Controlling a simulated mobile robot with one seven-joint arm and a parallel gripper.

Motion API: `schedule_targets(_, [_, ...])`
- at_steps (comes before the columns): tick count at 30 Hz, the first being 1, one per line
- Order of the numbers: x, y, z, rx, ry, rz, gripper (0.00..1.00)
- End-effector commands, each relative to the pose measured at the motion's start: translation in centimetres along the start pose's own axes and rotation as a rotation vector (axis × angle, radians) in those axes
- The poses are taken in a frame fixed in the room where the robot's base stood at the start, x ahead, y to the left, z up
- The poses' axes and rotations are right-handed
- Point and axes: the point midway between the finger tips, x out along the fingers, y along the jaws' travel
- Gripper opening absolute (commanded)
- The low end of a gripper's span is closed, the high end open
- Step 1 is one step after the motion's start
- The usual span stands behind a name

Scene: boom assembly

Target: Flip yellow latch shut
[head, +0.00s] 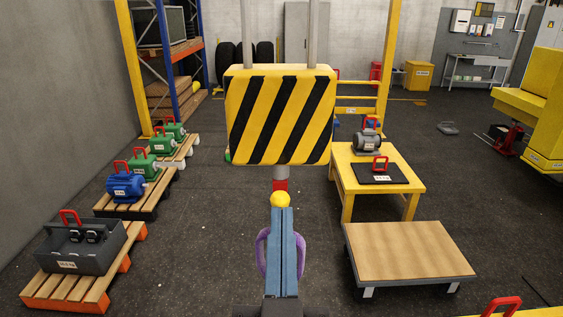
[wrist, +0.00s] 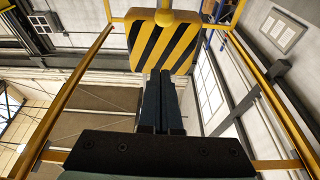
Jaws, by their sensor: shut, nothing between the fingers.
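A yellow rounded piece (head: 280,199), which looks like the latch or part of it, shows just above my gripper tips in the head view. I cannot tell whether the tips touch the yellow piece.
A yellow-and-black striped block (head: 280,115) hangs on two rods above the hook. A yellow table (head: 410,178) and a low wooden-topped platform (head: 408,252) stand at right. Pallets (head: 125,262) with motors and a toolbox line the left. Dark floor between is clear.

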Motion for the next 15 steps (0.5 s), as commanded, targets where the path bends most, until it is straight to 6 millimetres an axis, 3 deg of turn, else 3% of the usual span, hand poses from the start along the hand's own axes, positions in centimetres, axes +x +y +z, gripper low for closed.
schedule_targets(1, [0.06, -0.04, -0.62, -0.002, -0.018, -0.001, 0.00])
schedule_targets(15, [-0.41, 0.02, -0.12, -0.004, -0.047, 0.000, 0.00])
